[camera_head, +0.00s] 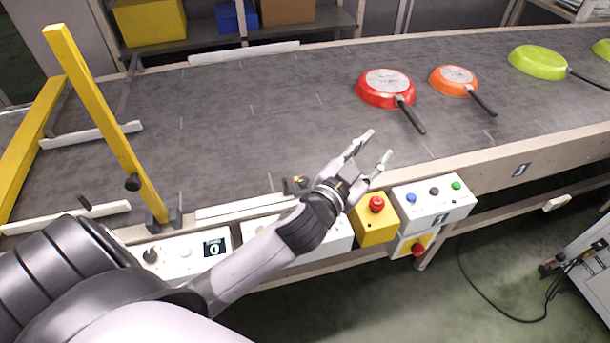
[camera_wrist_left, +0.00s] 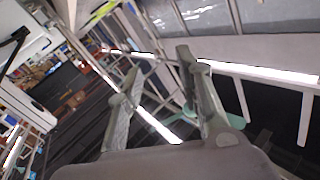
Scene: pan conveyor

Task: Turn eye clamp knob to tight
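My left gripper (camera_head: 376,148) reaches in over the near edge of the conveyor, its two fingers apart with nothing between them. The left wrist view also shows its open fingers (camera_wrist_left: 157,64). A small dark fitting with a yellowish part (camera_head: 296,185) stands on the near rail, just left of my left wrist and partly close behind it. A round black knob (camera_head: 132,183) is on the yellow post at the left. I cannot tell which of these is the eye clamp knob, nor how tight either is. My right gripper is not in view.
Red (camera_head: 385,90), orange (camera_head: 454,80) and green (camera_head: 538,62) pans lie upside down on the grey belt (camera_head: 240,115). A yellow stop box (camera_head: 374,222), a button box (camera_head: 434,202) and a white panel with a display (camera_head: 186,254) line the near side.

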